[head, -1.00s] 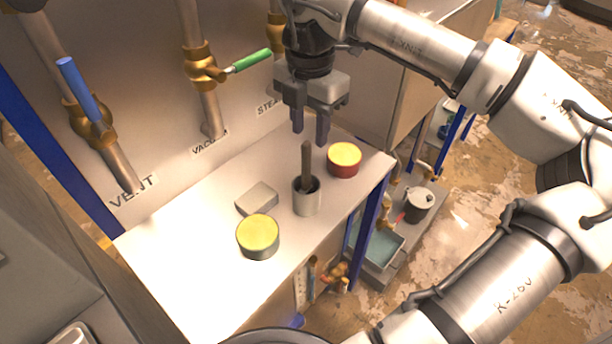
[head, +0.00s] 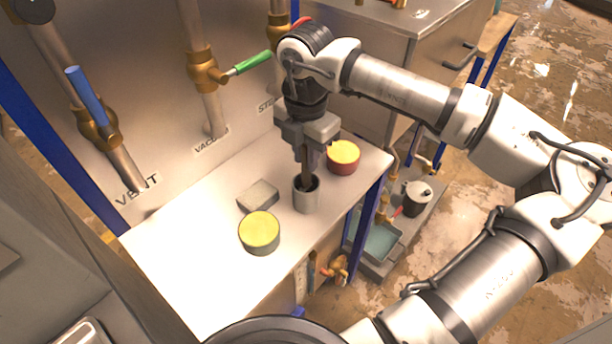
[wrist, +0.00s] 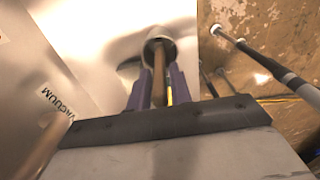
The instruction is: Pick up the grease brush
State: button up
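The grease brush (head: 307,183) stands upright in a grey cup (head: 306,202) on the white bench top. Only its brown handle shows; the bristle end is hidden in the cup. My gripper (head: 308,166) points down over the cup with its fingers around the upper handle. In the wrist view, the brush handle (wrist: 158,80) runs between the two purple fingers of my gripper (wrist: 160,86). A narrow gap shows beside the handle, so the fingers look open. The cup also shows in the wrist view (wrist: 159,36).
A red tin with a yellow top (head: 343,158) stands close right of the cup. A yellow-topped grey tin (head: 259,233) and a grey block (head: 258,196) lie to the left. Pipes with a blue (head: 86,96) and a green valve handle (head: 249,64) rise behind.

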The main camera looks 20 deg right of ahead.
grip_shut()
